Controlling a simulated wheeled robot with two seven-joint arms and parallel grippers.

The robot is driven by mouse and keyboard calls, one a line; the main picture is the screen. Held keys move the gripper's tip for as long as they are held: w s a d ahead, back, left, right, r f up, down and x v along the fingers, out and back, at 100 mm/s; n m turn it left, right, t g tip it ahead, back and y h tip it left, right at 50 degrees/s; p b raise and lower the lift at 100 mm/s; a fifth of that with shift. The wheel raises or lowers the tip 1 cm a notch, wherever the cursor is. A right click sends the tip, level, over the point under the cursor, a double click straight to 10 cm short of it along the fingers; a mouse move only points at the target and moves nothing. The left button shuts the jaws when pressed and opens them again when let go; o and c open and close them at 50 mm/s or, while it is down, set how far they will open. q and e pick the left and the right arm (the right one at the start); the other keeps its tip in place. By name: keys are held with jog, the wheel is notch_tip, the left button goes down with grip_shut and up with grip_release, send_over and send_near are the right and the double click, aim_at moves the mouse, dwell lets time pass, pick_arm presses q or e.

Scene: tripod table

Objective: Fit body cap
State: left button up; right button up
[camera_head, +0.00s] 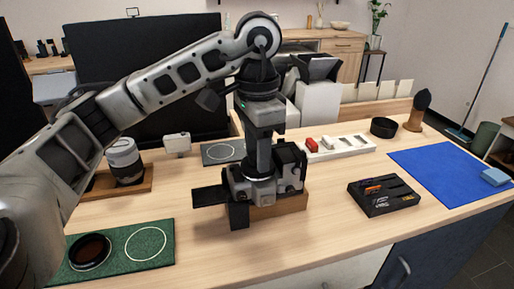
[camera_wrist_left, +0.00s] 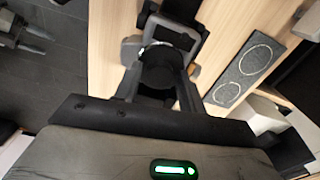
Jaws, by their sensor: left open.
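My left gripper (camera_head: 258,172) points down onto a black camera body (camera_head: 291,168), which sits on a wooden block (camera_head: 282,207) in mid-table. The gripper is open, its fingers close around the front of the camera. In the left wrist view a dark round piece (camera_wrist_left: 158,68) lies between the dark fingers; I cannot tell whether it is the body cap or the camera's mount, or whether it is seated. The gripper and arm hide part of the camera.
A green mat (camera_head: 162,262) with two circles bears a dark round glass (camera_head: 89,251). A grey lens (camera_head: 124,160) stands on a wooden tray. A dark circle mat (camera_head: 222,152), black organiser (camera_head: 383,196), white tray (camera_head: 340,147), black ring (camera_head: 383,127) and blue cloth (camera_head: 447,173) surround the camera.

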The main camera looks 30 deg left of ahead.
pick_arm(q)
jog(key=n, duration=0.4)
jog(key=shift+n, duration=0.4)
jog(key=n, duration=0.4)
jog(key=shift+r, duration=0.1)
grip_shut()
pick_arm(e)
jog(key=shift+f, duration=0.15)
